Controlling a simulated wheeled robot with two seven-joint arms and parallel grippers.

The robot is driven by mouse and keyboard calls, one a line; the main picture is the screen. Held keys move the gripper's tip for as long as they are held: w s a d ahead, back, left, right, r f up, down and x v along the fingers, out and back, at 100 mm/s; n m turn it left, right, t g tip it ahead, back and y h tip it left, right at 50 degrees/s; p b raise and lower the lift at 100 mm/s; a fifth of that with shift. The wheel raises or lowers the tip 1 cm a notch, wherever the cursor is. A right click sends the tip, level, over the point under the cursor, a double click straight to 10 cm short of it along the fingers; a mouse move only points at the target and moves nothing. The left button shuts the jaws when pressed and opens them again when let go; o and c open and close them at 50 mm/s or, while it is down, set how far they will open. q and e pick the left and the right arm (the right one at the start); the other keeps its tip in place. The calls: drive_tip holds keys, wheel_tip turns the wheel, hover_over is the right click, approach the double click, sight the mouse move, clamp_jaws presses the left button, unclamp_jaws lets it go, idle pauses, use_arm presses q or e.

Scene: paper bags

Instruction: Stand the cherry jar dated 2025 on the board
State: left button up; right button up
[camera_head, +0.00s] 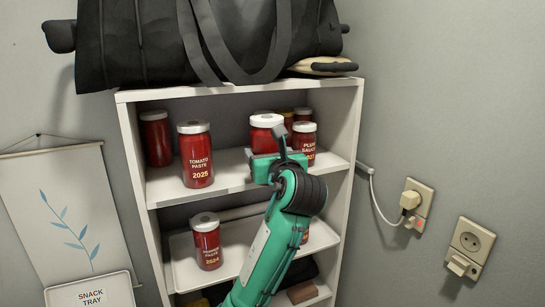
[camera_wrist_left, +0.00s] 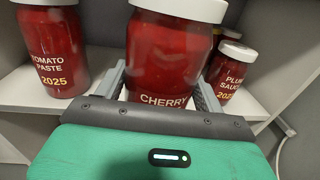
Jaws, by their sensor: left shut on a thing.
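A red jar with a white lid, the cherry jar (camera_head: 266,138), is at the upper shelf, partly behind my left gripper (camera_head: 277,166). In the left wrist view the same cherry jar (camera_wrist_left: 168,48) reads CHERRY, and its date is hidden below the label's visible part. My left gripper (camera_wrist_left: 165,92) is shut on this jar, with one finger on each side. The jar looks upright; I cannot tell whether its base touches the shelf. I cannot pick out the board with certainty. My right gripper is not in view.
A tomato paste jar dated 2025 (camera_head: 196,157) stands left of the cherry jar, and a plum sauce jar (camera_head: 303,143) stands close on the right. More jars stand behind. A white tray (camera_head: 183,263) below holds a jar dated 2024 (camera_head: 207,243). A black bag (camera_head: 150,40) lies on top.

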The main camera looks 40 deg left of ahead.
use_arm(q)
drive_tip(key=shift+s+a+f+x, duration=0.1)
drive_tip(key=shift+s+x, duration=0.05)
drive_tip(key=shift+x, duration=1.35)
drive_tip(key=shift+s+a+f+x, duration=0.1)
drive_tip(key=shift+s+x, duration=0.05)
drive_tip(key=shift+x, duration=1.35)
drive_tip(key=shift+s+a+f+x, duration=0.1)
drive_tip(key=shift+s+x, duration=0.05)
drive_tip(key=shift+x, duration=1.35)
drive_tip(key=shift+f, duration=0.5)
drive_tip(key=shift+d, duration=0.1)
drive_tip(key=o, duration=0.5)
drive_tip(key=shift+s, duration=0.1)
drive_tip(key=shift+o, duration=0.4)
drive_tip(key=shift+f, duration=0.1)
drive_tip(key=shift+o, duration=0.2)
drive_tip(key=o, duration=0.5)
drive_tip(key=shift+f, duration=0.1)
